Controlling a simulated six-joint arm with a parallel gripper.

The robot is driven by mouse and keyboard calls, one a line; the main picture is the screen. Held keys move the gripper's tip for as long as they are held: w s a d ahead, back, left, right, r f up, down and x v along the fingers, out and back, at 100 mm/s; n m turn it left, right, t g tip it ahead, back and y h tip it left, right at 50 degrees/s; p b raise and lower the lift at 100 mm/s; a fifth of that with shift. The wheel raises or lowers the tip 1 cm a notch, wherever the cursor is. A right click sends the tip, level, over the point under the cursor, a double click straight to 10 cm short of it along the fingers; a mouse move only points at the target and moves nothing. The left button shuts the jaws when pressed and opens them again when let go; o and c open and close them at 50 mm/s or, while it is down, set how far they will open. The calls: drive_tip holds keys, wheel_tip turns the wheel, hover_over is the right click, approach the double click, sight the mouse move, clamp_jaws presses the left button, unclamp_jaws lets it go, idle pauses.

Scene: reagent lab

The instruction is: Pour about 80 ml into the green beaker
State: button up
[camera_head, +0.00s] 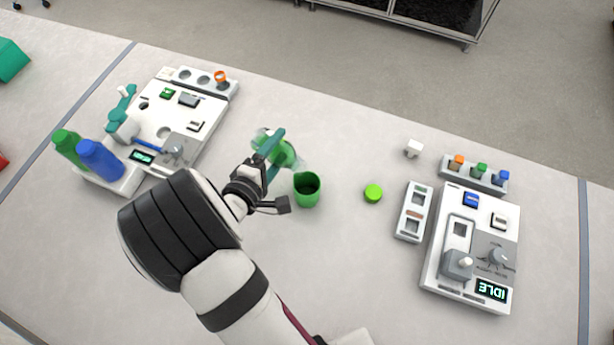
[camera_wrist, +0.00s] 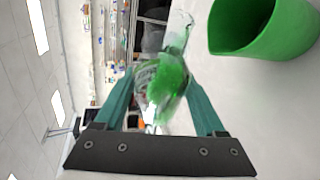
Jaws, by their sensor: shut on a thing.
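The green beaker (camera_head: 307,190) stands upright on the table near the middle, and it also shows at the top right of the wrist view (camera_wrist: 270,30). My gripper (camera_head: 270,150) is shut on a clear glass vessel (camera_head: 283,152) with green liquid in it. The vessel is tilted in the wrist view (camera_wrist: 160,88), held between both teal fingers, with its narrow neck toward the upper right. In the head view the vessel is just up and left of the beaker, with its mouth end near the beaker. I cannot tell whether liquid is flowing out.
A bright green round cap (camera_head: 373,193) lies right of the beaker. A white device reading IDLE (camera_head: 470,250) and a small rack (camera_head: 413,212) stand at the right. Another white device (camera_head: 180,120) and green and blue bottles (camera_head: 100,160) stand at the left.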

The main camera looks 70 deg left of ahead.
drive_tip(key=shift+d+r, duration=0.1)
drive_tip(key=shift+r, duration=0.1)
idle(0.3)
drive_tip(key=shift+f+m+y, duration=0.1)
drive_tip(key=shift+m+y, duration=0.2)
drive_tip(key=shift+m, duration=0.1)
drive_tip(key=shift+s+a, duration=0.1)
drive_tip(key=shift+a, duration=0.2)
drive_tip(key=shift+f+m+y, duration=0.15)
drive_tip(key=shift+m+y, duration=0.25)
idle(0.8)
drive_tip(key=shift+r+m, duration=0.35)
drive_tip(key=shift+m, duration=0.05)
idle(0.7)
